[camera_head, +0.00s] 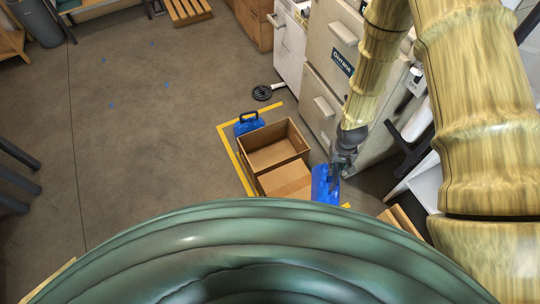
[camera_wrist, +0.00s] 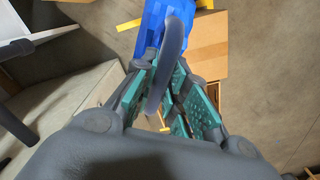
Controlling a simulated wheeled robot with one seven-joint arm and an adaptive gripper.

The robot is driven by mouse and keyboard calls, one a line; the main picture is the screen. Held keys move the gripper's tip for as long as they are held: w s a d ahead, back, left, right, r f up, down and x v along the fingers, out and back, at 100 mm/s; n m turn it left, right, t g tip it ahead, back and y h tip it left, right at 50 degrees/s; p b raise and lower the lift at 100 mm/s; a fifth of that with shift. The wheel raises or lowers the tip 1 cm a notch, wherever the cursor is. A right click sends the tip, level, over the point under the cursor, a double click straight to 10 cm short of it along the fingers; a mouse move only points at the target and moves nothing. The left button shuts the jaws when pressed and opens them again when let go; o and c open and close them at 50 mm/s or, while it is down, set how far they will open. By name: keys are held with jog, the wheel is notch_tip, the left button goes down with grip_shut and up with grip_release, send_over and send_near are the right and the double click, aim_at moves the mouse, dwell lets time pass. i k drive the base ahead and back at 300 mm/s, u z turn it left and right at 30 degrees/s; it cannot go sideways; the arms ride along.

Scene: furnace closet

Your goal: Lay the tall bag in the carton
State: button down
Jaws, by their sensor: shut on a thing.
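A blue bag (camera_head: 324,186) hangs from my gripper (camera_head: 338,164) in the head view, at the right side of the cartons. In the wrist view the bag (camera_wrist: 152,22) is at the top, and its grey looped handle (camera_wrist: 173,58) runs between the teal finger pads of my gripper (camera_wrist: 172,88). My gripper is shut on this handle. An open, empty-looking carton (camera_head: 272,147) stands on the floor, up and left of the held bag. Whether the bag touches anything below is hidden.
A closed carton (camera_head: 286,182) stands directly in front of the open one, beside the held bag. A second blue bag (camera_head: 247,125) with a dark handle stands behind the open carton. Yellow tape (camera_head: 233,157) edges the area.

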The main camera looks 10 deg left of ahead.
aim_at(272, 160)
jog(key=u, duration=1.75)
jog(key=i, duration=2.8)
jog(key=z, duration=3.15)
